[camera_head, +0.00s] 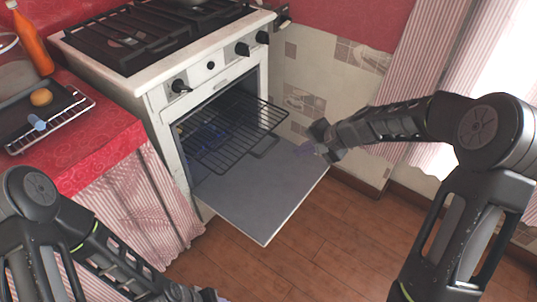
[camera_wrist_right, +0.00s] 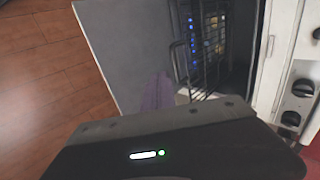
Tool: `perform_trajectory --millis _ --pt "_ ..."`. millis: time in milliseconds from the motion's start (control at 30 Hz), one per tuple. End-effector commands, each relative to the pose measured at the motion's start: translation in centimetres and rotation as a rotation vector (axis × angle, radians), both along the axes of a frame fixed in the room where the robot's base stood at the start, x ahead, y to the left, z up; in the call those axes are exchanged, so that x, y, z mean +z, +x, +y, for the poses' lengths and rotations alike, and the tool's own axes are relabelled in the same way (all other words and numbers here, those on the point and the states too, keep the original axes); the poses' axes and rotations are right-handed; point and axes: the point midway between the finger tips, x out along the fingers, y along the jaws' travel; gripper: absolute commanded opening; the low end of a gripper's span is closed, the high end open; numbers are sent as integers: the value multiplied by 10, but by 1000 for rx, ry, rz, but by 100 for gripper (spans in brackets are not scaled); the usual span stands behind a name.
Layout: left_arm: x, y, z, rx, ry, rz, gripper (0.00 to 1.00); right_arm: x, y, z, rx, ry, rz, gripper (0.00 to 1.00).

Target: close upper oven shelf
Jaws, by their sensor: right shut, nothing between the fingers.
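The oven (camera_head: 160,97) stands with its door (camera_head: 255,205) folded down flat. The upper shelf, a black wire rack (camera_head: 232,132), is pulled partly out over the open door. It also shows in the right wrist view (camera_wrist_right: 203,55). A dark loop sticks out below its front edge. My right gripper (camera_head: 306,148) is shut and empty, to the right of the rack's front and apart from it in the head view. Its purple fingers show in the right wrist view (camera_wrist_right: 158,92). My left gripper (camera_head: 207,295) barely shows at the bottom edge; its fingers cannot be made out.
A gas hob with black grates (camera_head: 140,42) and knobs tops the oven. On the red counter (camera_head: 95,130) to the left are a tray (camera_head: 75,108) with an orange fruit (camera_head: 41,97) and an orange bottle (camera_head: 30,40). A tiled wall and striped curtain (camera_head: 420,50) stand at the right. The wooden floor is clear.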

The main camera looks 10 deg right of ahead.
Motion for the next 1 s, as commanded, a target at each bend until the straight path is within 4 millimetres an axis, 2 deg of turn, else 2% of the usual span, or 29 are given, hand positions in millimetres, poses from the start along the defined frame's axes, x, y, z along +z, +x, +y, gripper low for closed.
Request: perform_trajectory --millis 267,467,833,1000 --pt "-2 0 0 1 0 0 44 -6 2 3 2 -1 2 0" --pt "-7 0 0 1 0 0 44 -25 14 13 2 0 4 0" --pt "-19 0 0 2 0 1 44 -81 50 45 3 -1 3 0" --pt "-17 0 0 2 0 1 44 -83 70 61 4 -3 0 0"
